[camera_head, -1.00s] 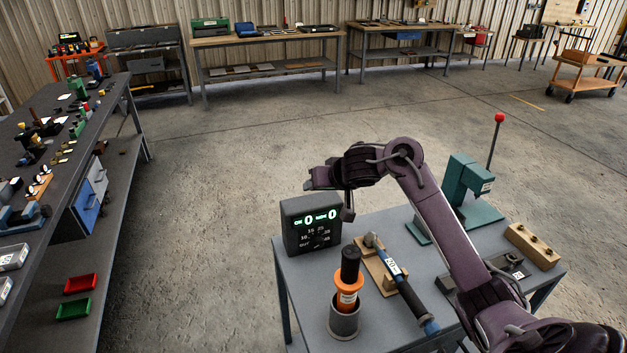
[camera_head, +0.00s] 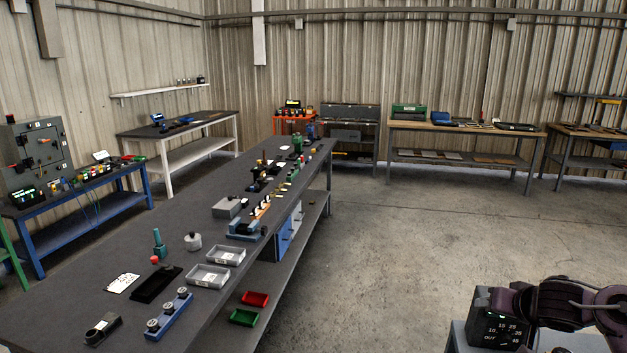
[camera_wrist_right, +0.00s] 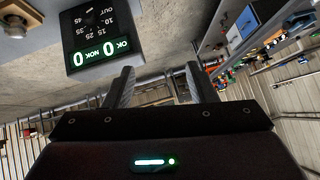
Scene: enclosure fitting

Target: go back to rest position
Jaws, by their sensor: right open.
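My right arm comes in at the lower right of the head view, dark purple. Its hand end is beside and partly in front of the black counter box (camera_head: 488,325). In the right wrist view my right gripper (camera_wrist_right: 158,86) has its two fingers apart with nothing between them. The counter box (camera_wrist_right: 95,35) shows upside down ahead of the fingers there, with a green display reading 0 and 0. It looks apart from the fingers. My left gripper is in neither view.
The small grey table (camera_head: 458,338) under the counter box is mostly cut off. A long dark bench (camera_head: 75,310) with trays, blocks and fittings runs along the left. A red bin (camera_head: 255,299) and a green bin (camera_head: 243,317) lie on its lower shelf. Open concrete floor (camera_head: 400,240) lies between.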

